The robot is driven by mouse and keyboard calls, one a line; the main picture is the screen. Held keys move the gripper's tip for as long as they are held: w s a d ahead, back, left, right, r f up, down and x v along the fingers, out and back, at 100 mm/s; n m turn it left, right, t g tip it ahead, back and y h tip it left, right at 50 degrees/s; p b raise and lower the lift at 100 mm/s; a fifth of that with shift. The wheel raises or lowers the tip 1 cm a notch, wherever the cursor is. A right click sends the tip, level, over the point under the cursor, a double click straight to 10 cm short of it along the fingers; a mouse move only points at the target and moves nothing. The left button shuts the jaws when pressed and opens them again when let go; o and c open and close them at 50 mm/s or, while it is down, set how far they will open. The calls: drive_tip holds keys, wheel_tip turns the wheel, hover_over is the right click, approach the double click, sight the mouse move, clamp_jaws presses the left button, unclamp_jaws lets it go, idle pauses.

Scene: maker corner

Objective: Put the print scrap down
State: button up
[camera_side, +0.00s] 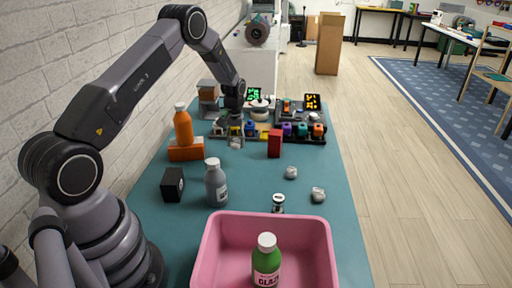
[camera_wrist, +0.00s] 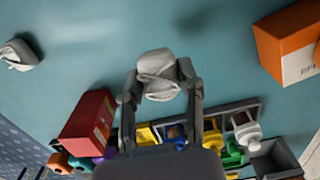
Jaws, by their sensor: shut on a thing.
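A crumpled whitish print scrap (camera_wrist: 158,75) sits between the fingertips of my gripper (camera_wrist: 160,88) in the wrist view. The gripper is shut on it. In the side view, my gripper (camera_side: 236,136) is over the far left part of the teal table, with the scrap (camera_side: 235,144) small and partly hidden at its tips. I cannot tell the exact gap between scrap and table. Two more pale scraps lie on the table, one nearer the middle (camera_side: 291,172) and one nearer the pink bin (camera_side: 318,194). One loose scrap (camera_wrist: 18,54) also shows at the wrist view's left.
A pink bin (camera_side: 213,245) at the front holds a green bottle (camera_side: 266,262). A grey bottle (camera_side: 216,185), black cube (camera_side: 172,184), small jar (camera_side: 278,203), red block (camera_side: 274,143) and orange block (camera_side: 186,150) bearing an orange bottle (camera_side: 183,126) stand around. Trays of coloured pieces (camera_side: 302,131) lie behind.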

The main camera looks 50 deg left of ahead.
drive_tip(key=s+d+r, duration=0.4)
drive_tip(key=s+r, duration=0.2)
drive_tip(key=s, duration=0.3)
approach(171, 176)
wheel_tip(171, 176, down, 7)
drive_tip(key=shift+r, duration=0.1)
drive_tip(key=shift+f, duration=0.2)
drive_tip(key=shift+f, duration=0.15)
drive_tip(key=o, duration=0.8)
drive_tip(key=shift+c, duration=0.2)
